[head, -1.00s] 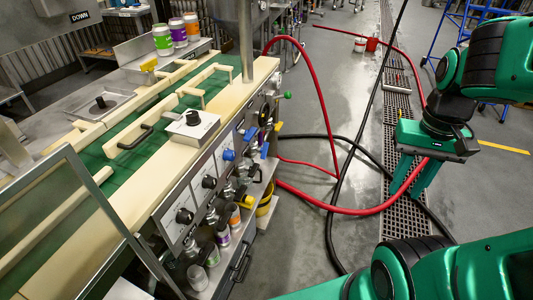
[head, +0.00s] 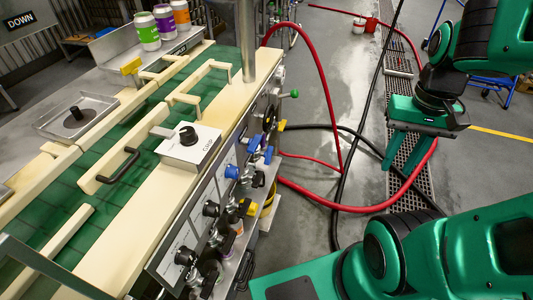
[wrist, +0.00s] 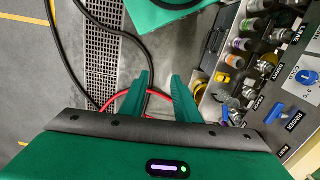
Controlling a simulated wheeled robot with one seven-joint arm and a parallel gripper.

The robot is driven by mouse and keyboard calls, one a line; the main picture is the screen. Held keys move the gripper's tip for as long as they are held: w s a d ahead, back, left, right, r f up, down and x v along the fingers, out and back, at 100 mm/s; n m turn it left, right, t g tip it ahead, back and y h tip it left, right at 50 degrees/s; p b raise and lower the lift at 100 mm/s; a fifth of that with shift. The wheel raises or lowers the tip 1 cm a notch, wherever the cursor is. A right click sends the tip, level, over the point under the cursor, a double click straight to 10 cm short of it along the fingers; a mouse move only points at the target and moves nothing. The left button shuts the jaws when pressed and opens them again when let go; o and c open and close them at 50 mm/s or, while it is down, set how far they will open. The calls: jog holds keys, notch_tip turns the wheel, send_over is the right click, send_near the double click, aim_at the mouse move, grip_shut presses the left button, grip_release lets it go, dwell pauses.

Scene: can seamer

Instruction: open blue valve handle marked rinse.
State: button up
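A blue handle on the machine's side panel (wrist: 275,114) sits beside a label that appears to read RINSER in the wrist view. In the head view, a blue handle (head: 254,143) on the panel seems to be the same one. A second blue lever (wrist: 225,114) is lower, among the pipe fittings; it also shows in the head view (head: 268,155). My gripper (head: 398,166) is open and empty, with fingers pointing down over the floor. It is well to the right of the panel and touches neither handle. In the wrist view, floor and hoses show between the fingers (wrist: 163,88).
A round blue knob (head: 232,172) and black knobs (head: 211,208) line the panel. A green-tipped lever (head: 294,93) sticks out at its far end. Red (head: 330,100) and black hoses loop over the floor between panel and gripper. A floor grate (head: 405,145) runs beneath the gripper.

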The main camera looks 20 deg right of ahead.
jog(key=m+t+y, duration=1.1)
jog(key=m+y, duration=0.3)
jog(key=m, duration=1.3)
send_near(269, 157)
jog(key=w, duration=0.1)
jog(key=x, duration=0.9)
jog(key=shift+w+a+f, duration=0.15)
jog(key=shift+w+a, duration=0.1)
jog(key=shift+a, duration=0.05)
